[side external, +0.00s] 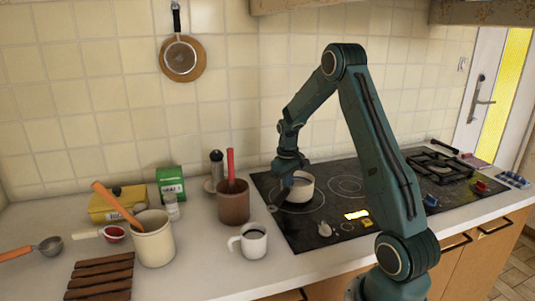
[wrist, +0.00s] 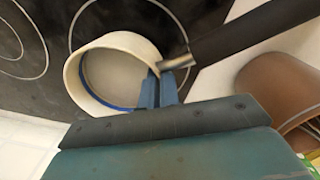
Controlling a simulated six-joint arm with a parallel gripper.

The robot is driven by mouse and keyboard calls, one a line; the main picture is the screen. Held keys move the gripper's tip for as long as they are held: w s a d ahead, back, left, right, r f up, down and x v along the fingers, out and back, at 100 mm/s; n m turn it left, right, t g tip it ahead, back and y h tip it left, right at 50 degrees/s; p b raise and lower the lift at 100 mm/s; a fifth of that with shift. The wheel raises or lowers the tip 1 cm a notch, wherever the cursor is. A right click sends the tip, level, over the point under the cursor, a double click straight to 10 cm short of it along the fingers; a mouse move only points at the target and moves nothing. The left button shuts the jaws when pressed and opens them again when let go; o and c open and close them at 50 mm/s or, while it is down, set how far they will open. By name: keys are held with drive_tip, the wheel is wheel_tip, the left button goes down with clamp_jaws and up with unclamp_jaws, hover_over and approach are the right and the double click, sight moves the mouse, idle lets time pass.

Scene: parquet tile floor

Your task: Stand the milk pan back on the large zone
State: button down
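The milk pan (side external: 299,187) is a small cream pot with a dark handle, upright at the left part of the black hob. In the wrist view the pan (wrist: 88,58) shows its pale inside with a blue line, and its handle (wrist: 250,28) points to the upper right. My gripper (side external: 287,172) is at the pan's rim beside the handle joint. In the wrist view the blue fingers (wrist: 158,82) are close together with the rim between them. A ringed zone (wrist: 71,22) lies partly under the pan, which sits off its middle. I cannot tell whether the pan touches the hob.
A brown pot (side external: 233,204) with utensils and a white mug (side external: 250,241) stand left of the hob (side external: 330,215). A double-ringed zone (side external: 347,186) is right of the pan and bare. A gas burner grate (side external: 440,166) is at the far right.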

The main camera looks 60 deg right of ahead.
drive_tip(key=shift+f, duration=0.4)
idle(0.5)
drive_tip(key=c, duration=1.6)
unclamp_jaws()
drive_tip(key=shift+o, duration=0.2)
drive_tip(key=shift+r, duration=1.5)
drive_tip(key=shift+r, duration=1.95)
drive_tip(key=shift+a, duration=0.1)
